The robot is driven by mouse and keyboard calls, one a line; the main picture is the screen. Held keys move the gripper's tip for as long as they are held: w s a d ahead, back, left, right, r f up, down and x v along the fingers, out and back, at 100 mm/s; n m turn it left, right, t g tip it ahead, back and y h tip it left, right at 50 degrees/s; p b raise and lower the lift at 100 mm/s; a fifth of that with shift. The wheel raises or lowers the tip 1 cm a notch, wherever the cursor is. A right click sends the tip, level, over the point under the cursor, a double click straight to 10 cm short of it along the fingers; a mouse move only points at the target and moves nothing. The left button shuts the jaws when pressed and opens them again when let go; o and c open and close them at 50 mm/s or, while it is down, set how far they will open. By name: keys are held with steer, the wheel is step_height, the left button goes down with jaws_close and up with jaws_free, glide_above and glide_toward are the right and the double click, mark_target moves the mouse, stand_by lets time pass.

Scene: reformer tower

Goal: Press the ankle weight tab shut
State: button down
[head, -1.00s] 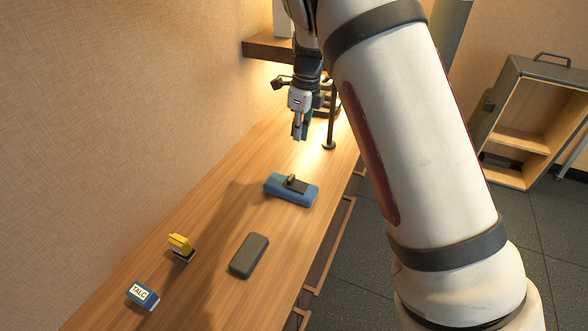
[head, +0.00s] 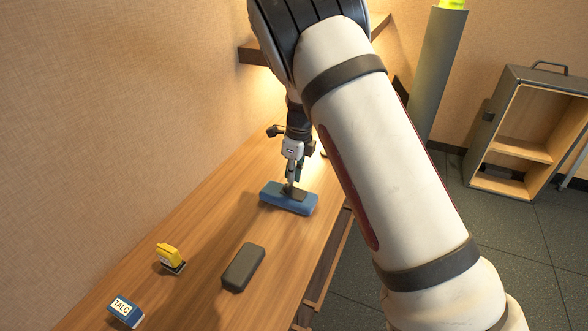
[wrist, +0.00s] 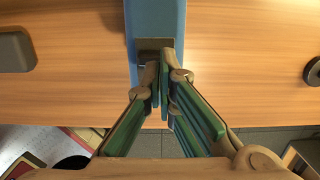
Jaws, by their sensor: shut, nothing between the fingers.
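The blue ankle weight (head: 278,203) lies on the wooden bench, with a dark patch and tab (head: 299,194) on its top. In the wrist view the weight (wrist: 156,14) runs up from the middle to the top edge, and the dark patch (wrist: 154,44) is partly covered by my fingers. My gripper (head: 291,183) is shut and empty, pointing down over the dark patch. Its fingertips (wrist: 159,68) are at or very near the tab. Whether they touch it, and whether the tab lies flat, I cannot tell.
A dark grey block (head: 243,267), a yellow item (head: 168,255) and a blue TALC box (head: 125,311) lie on the near part of the wooden bench (head: 200,235). A wall shelf (head: 254,54) is behind my arm. An open cabinet (head: 517,155) stands on the floor at right.

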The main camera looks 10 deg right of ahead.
steer(key=shift+a+f, duration=0.1)
steer(key=shift+f, duration=0.3)
steer(key=shift+w+f, duration=0.1)
steer(key=p, duration=0.1)
steer(key=f+p, duration=0.1)
steer(key=p, duration=0.1)
steer(key=shift+w+a, duration=0.15)
steer(key=shift+a, duration=0.15)
steer(key=shift+f, duration=0.2)
steer(key=shift+a, duration=0.15)
steer(key=shift+r+p, duration=0.1)
steer(key=shift+p, duration=0.2)
